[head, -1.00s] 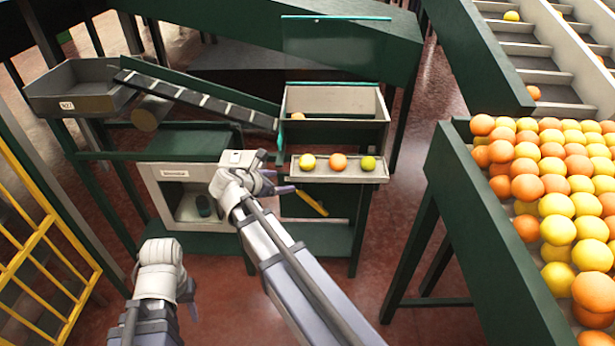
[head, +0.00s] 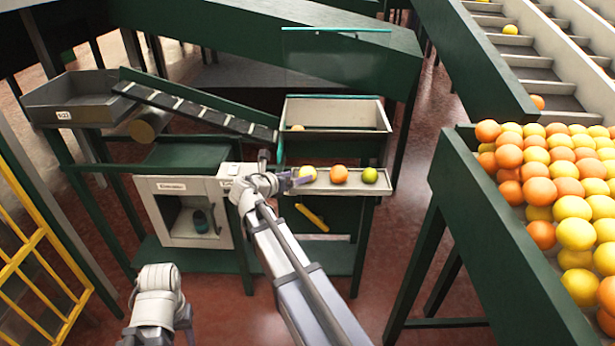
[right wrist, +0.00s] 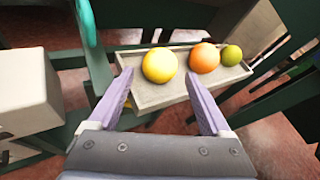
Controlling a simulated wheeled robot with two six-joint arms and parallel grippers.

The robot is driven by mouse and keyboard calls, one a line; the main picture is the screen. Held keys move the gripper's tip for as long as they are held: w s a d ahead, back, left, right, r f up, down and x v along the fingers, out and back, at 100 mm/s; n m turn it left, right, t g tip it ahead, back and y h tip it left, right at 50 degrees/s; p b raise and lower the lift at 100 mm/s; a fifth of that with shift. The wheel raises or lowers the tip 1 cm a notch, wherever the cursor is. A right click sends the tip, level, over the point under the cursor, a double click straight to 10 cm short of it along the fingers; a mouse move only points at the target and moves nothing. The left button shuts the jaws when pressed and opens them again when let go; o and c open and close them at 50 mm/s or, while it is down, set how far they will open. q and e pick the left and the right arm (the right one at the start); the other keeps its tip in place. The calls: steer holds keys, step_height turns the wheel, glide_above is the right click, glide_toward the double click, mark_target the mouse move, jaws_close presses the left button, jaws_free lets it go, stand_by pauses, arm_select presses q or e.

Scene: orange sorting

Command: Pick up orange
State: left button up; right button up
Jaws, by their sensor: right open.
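An orange fruit (head: 338,174) sits in the middle of a small grey tray (head: 350,188), between a yellow fruit (head: 308,173) on its left and a green fruit (head: 370,175) on its right. In the right wrist view the orange fruit (right wrist: 205,57), the yellow fruit (right wrist: 159,65) and the green fruit (right wrist: 232,55) lie ahead of the fingers. My right gripper (right wrist: 160,100) is open and empty, its purple fingers at the tray's near side. It also shows in the head view (head: 291,182) at the tray's left end. My left arm is low at the left; its fingers are not clearly visible.
A grey bin (head: 335,114) stands behind the tray, with a sloping conveyor (head: 195,103) to its left. A white box (head: 185,212) with an open front is below left. A large sloped bin wall (head: 500,240) holding many fruits stands at the right.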

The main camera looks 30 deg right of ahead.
mark_target(304, 174)
steer(key=b+x, duration=0.1)
steer(key=x, duration=0.4)
steer(key=shift+b, duration=0.4)
steer(key=c, duration=1.2)
